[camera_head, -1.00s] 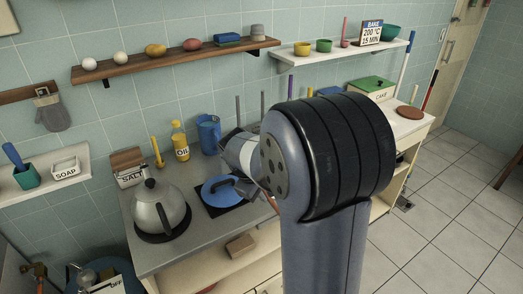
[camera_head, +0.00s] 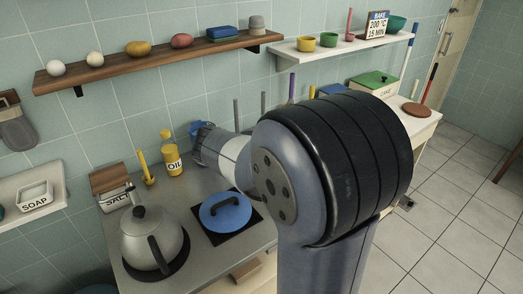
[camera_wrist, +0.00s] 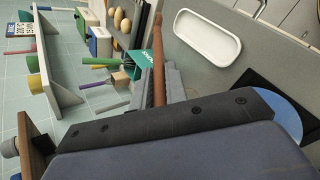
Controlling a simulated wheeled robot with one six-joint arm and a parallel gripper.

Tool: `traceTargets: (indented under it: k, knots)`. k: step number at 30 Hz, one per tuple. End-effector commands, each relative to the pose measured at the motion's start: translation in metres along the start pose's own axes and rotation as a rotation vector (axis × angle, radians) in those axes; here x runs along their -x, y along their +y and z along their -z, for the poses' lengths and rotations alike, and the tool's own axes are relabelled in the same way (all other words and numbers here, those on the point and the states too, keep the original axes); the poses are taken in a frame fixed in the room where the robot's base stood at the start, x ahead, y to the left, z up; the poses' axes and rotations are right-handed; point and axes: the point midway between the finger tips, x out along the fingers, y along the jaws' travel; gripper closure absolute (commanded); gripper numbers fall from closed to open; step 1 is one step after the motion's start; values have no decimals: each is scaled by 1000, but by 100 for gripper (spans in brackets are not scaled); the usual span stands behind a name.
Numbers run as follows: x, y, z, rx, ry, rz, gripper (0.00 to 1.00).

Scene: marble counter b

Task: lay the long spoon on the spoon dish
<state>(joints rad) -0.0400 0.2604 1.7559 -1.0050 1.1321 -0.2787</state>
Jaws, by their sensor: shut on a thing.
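The long spoon (camera_wrist: 158,62) shows in the wrist view as a brown wooden shaft, held crosswise in my gripper (camera_wrist: 162,92). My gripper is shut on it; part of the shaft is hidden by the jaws. The spoon dish (camera_wrist: 207,37), a white oblong tray with a raised rim, lies on the grey counter right of the shaft, apart from it and looking empty. In the head view my arm hides the jaws, the spoon and the dish.
A blue lid (camera_head: 226,211) lies on a dark plate, with a kettle (camera_head: 151,240) to its left. An oil bottle (camera_head: 172,155) stands by the wall. In the wrist view a teal container (camera_wrist: 147,60) is close beside the spoon.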

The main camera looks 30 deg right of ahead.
Motion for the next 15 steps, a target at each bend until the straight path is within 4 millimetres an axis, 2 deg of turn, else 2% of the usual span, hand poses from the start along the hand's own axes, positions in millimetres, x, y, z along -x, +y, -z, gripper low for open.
traceTargets:
  k: [8,15]
  knots:
    - [-6,-7,4,2,-7,-8,100]
    - [-20,-22,12,2,-6,-7,100]
